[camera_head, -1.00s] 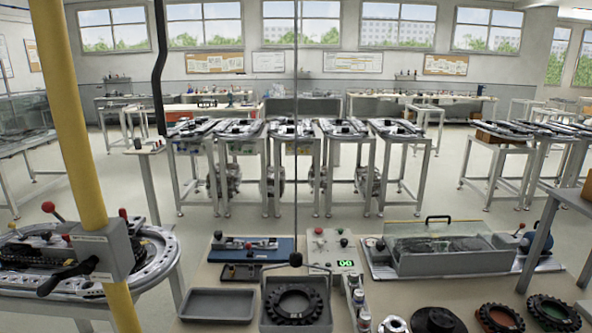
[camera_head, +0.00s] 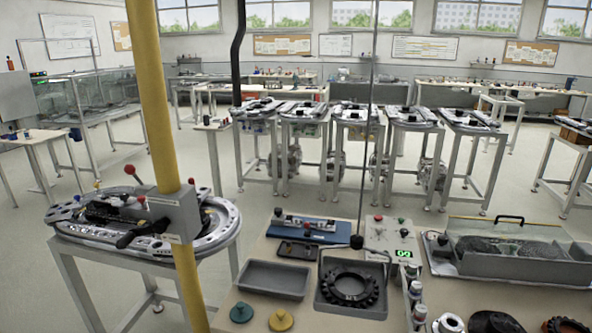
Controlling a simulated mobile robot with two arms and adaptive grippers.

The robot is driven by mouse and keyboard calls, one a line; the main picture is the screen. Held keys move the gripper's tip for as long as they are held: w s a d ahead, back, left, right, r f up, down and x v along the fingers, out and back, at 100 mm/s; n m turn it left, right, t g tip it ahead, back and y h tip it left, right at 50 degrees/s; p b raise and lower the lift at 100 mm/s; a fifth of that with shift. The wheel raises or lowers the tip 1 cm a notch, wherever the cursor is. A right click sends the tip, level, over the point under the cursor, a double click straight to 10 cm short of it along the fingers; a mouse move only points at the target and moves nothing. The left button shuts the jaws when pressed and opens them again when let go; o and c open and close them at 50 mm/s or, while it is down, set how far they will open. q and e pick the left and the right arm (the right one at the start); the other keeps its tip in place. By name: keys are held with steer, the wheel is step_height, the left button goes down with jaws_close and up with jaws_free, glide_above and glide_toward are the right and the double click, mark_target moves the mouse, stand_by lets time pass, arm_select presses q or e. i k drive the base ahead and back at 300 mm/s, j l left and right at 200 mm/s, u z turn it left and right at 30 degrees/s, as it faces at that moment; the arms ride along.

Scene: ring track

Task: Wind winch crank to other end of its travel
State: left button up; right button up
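A grey winch box (camera_head: 178,212) is mounted on a yellow post (camera_head: 155,110) at the left of the head view. A black crank handle (camera_head: 142,235) sticks out from the box toward the lower left. A thin cable (camera_head: 370,130) hangs in the middle of the view and ends at a small black ball (camera_head: 357,242), above a grey tray (camera_head: 322,296) holding a black toothed ring (camera_head: 350,286). Neither gripper is in view, and nothing is seen touching the crank.
A ring track table (camera_head: 225,235) stands behind the post. The near bench (camera_head: 250,262) carries another grey tray (camera_head: 275,279), a button panel (camera_head: 392,238) and a clear-covered box (camera_head: 500,268). Several track tables stand beyond. Open floor (camera_head: 200,160) lies between.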

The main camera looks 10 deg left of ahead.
mark_target(159, 227)
steer(key=j, duration=2.65)
